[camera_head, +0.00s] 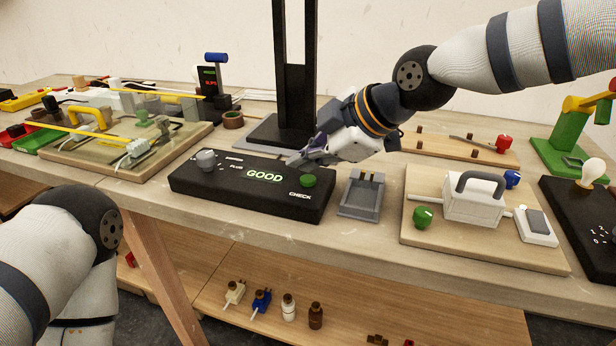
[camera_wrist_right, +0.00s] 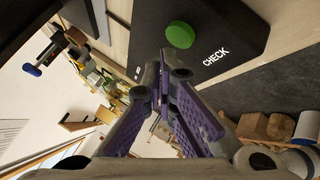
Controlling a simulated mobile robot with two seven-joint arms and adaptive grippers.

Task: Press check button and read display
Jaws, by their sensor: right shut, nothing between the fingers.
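The black tester box (camera_head: 222,186) lies on the table in the head view. Its display (camera_head: 264,176) reads "GOOD" in green letters. The round green check button (camera_head: 308,180) is on the box's top at the right, by the printed word CHECK. The button also shows in the right wrist view (camera_wrist_right: 180,35). My right gripper (camera_head: 297,163) is shut and empty, its tips over the box's back edge near the button. In the wrist view its fingertips (camera_wrist_right: 165,62) appear apart from the button. My left gripper is out of view; only its arm shows at lower left.
A grey open tray (camera_head: 361,207) stands right of the box. A board with a white handled block (camera_head: 472,199) lies farther right. A black post (camera_head: 295,75) rises behind the box. A wired board (camera_head: 110,165) is at left. Plugs (camera_head: 261,300) sit on the shelf below.

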